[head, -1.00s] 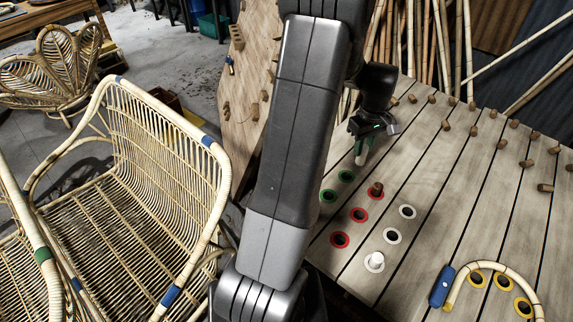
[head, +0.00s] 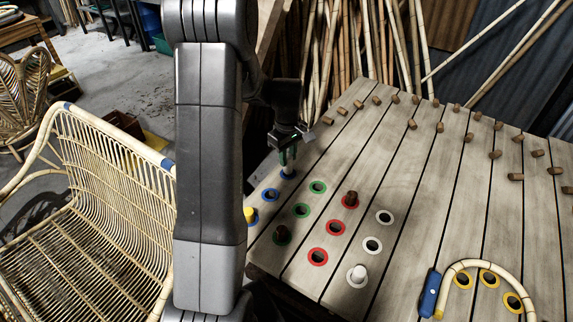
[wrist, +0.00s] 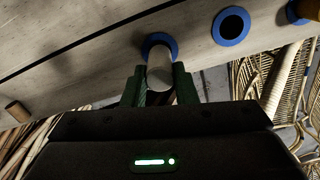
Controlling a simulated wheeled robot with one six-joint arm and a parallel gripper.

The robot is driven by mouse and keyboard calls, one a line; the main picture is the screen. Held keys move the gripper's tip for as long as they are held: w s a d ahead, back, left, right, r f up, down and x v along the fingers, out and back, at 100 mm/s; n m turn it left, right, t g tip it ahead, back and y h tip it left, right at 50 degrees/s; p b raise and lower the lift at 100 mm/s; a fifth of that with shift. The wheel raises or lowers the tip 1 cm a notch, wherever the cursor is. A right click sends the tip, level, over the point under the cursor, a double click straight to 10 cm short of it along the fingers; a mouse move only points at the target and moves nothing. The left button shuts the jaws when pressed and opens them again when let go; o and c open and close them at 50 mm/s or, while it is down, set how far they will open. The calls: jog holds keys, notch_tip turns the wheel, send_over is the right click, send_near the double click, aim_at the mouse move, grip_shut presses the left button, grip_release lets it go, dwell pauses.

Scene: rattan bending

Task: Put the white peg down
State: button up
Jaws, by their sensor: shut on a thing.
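My gripper (head: 288,157) is shut on a white peg (head: 288,171) at the far blue-ringed hole (head: 287,175) of the slatted table. In the wrist view the white peg (wrist: 160,70) stands between the green fingers (wrist: 158,88), its far end overlapping the blue ring (wrist: 159,40). I cannot tell whether its tip is inside the hole or just above it. A second white peg (head: 359,272) stands in the nearest white-ringed hole.
An empty blue-ringed hole (head: 270,195) lies beside the gripper, then a yellow peg (head: 249,214). A bent cane (head: 478,266) lies at right. Several wooden pegs dot the table's far part.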

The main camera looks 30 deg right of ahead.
aim_at(288, 164)
jog(key=shift+f, duration=1.8)
jog(key=shift+f, duration=0.1)
jog(key=o, duration=1)
jog(key=shift+c, duration=0.2)
notch_tip(288, 164, up, 12)
jog(key=shift+r, duration=0.15)
